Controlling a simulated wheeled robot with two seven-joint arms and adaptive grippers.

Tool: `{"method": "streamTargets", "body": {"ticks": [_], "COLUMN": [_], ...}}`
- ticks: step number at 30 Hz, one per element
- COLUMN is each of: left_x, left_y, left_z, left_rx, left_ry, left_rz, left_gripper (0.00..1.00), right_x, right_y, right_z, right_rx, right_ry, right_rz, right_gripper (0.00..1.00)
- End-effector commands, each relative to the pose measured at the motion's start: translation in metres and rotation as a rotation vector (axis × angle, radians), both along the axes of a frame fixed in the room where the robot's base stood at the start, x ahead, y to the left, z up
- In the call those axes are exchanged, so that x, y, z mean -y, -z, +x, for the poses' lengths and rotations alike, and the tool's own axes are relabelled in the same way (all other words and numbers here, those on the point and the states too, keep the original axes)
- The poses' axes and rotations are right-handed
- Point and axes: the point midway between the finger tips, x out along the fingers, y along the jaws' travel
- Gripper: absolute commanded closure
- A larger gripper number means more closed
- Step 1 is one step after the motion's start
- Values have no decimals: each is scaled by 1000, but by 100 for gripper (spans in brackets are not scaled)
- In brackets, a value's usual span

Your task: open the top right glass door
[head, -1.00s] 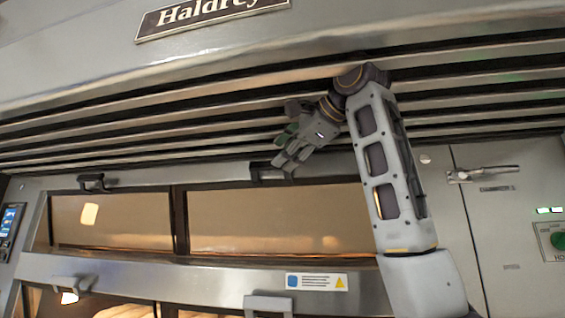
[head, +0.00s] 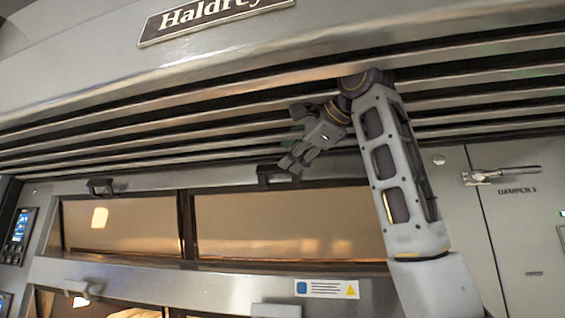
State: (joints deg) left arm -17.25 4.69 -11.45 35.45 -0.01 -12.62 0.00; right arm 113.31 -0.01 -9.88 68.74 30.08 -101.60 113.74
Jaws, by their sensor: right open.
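The top right glass door (head: 290,225) is a wide, low pane in a dark frame, and it looks closed. Its dark handle (head: 268,175) sits at the top edge of the frame. My right gripper (head: 287,165) is open, with its fingers pointing down and left at the handle. The fingertips overlap the handle's right part in the picture; I cannot tell whether they touch it. My arm hides the door's right end. My left gripper is not in view.
The top left glass door (head: 120,225) with its handle (head: 100,187) is beside it. Slatted vents (head: 200,135) overhang above. A damper lever (head: 500,175) is at the right.

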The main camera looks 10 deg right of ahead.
Motion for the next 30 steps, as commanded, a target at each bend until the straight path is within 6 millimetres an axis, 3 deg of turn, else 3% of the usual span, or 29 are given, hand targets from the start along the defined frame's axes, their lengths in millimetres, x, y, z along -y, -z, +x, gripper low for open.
{"method": "streamTargets", "body": {"ticks": [12,26,30], "left_x": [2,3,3], "left_y": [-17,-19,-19], "left_z": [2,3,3], "left_rx": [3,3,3], "left_ry": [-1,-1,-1], "left_rz": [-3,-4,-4], "left_gripper": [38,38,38], "right_x": [-18,-21,-21], "right_y": [9,13,13], "right_z": [39,47,47], "right_rx": [-1,-1,-1], "right_ry": [1,0,0], "right_rz": [-1,0,0], "right_gripper": [54,54,68]}}
